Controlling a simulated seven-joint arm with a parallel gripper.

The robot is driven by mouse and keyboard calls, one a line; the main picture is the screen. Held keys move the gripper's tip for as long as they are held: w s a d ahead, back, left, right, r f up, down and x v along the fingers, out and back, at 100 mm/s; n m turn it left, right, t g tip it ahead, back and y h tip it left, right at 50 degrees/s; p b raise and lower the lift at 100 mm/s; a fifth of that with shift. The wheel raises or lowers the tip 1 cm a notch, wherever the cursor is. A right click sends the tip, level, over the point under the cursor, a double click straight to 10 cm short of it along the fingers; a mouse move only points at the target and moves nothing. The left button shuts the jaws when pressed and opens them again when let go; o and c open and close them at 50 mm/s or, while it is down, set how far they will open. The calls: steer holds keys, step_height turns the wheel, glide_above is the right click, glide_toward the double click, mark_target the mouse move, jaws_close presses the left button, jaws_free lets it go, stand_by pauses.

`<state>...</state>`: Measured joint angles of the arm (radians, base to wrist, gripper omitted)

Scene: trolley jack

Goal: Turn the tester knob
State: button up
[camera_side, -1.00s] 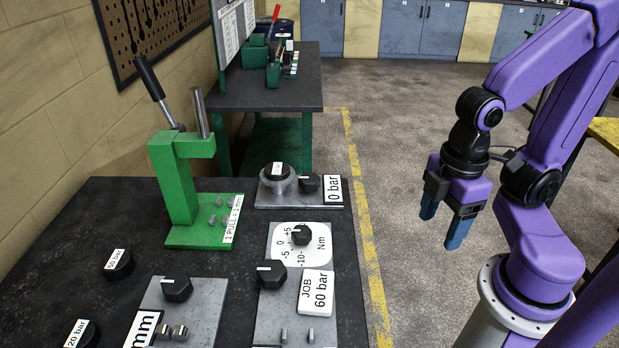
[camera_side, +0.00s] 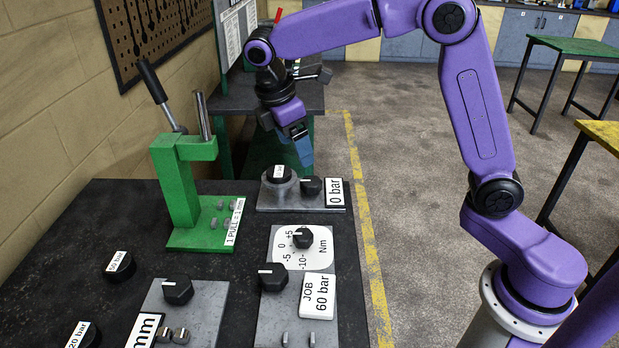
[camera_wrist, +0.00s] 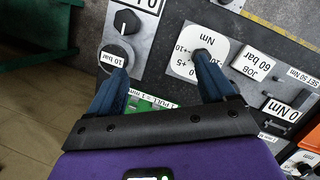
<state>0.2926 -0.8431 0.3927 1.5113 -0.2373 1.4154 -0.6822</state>
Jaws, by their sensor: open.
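A grey plate marked "0 bar" (camera_side: 335,193) lies at the far right of the dark bench and bears a black knob (camera_side: 312,187). Beside this knob a black cap (camera_side: 279,173) sits on a round metal seat; in the wrist view the cap (camera_wrist: 113,60) reads "10 bar" and the knob (camera_wrist: 127,21) stands behind it. I cannot tell for sure which knob is the tester's; another black knob (camera_side: 302,237) sits on the white Nm dial. My gripper (camera_side: 306,160) is open and empty, above and behind the "0 bar" plate. The wrist view shows its blue fingers (camera_wrist: 162,68) apart.
A green lever press (camera_side: 178,185) stands left of the plate. Nearer are a "JOB 60 bar" card (camera_side: 317,295), two black knobs (camera_side: 272,278) (camera_side: 178,291) and loose labelled caps (camera_side: 119,266) (camera_side: 84,335).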

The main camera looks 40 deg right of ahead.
steer(key=w+d, duration=0.3)
steer(key=w, duration=0.4)
steer(key=g, duration=0.1)
glide_toward(311, 181)
steer(key=shift+h, duration=0.4)
steer(key=x, duration=0.8)
steer(key=shift+a+f, duration=0.15)
steer(key=shift+f, duration=0.35)
steer(key=c, duration=1.1)
